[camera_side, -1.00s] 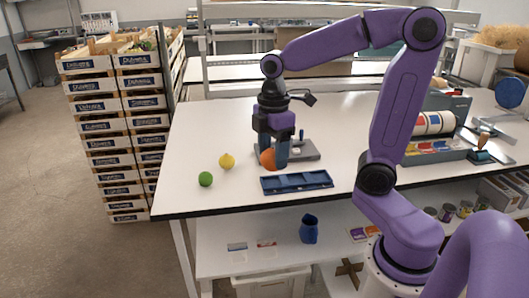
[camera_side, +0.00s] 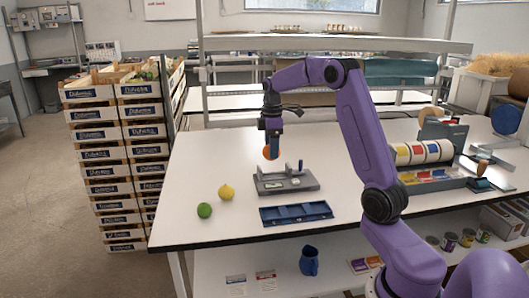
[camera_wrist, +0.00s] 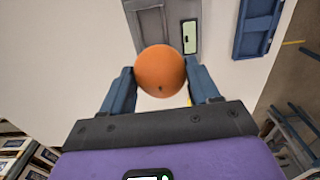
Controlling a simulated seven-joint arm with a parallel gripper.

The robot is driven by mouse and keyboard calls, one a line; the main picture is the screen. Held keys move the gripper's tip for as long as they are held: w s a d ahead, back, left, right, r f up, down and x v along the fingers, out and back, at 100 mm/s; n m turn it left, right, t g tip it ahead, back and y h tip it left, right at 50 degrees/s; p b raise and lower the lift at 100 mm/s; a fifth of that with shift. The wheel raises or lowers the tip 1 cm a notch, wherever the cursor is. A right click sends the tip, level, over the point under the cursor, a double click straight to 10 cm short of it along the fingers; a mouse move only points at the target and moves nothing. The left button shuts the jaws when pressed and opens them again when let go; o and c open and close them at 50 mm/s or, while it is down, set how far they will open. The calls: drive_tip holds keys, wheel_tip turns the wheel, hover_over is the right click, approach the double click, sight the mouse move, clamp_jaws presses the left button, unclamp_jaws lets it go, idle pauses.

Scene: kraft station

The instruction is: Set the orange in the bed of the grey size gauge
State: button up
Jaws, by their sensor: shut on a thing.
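The orange (camera_wrist: 160,71) is between the two blue fingers of my gripper (camera_wrist: 160,88) in the wrist view. In the side view my gripper (camera_side: 271,150) is shut on the orange (camera_side: 267,153) and holds it up above the table, behind the grey size gauge. The grey size gauge (camera_side: 300,184) lies flat on the white table, with upright posts along it. In the wrist view the gauge (camera_wrist: 150,22) shows beyond the orange, partly hidden by it.
A blue tray (camera_side: 295,213) lies in front of the gauge near the table's front edge. A lemon (camera_side: 226,192) and a lime (camera_side: 204,210) sit to the left. A grey rack with coloured label rolls (camera_side: 425,152) stands at the right. The table's back left is clear.

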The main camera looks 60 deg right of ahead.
drive_tip(key=shift+w+d+f, duration=0.1)
drive_tip(key=shift+d+f, duration=0.15)
drive_tip(key=shift+d, duration=0.4)
drive_tip(key=shift+f, duration=2.7)
drive_tip(key=shift+f, duration=0.7)
drive_tip(key=o, duration=1.2)
drive_tip(key=shift+r, duration=0.1)
drive_tip(key=shift+r, duration=3.95)
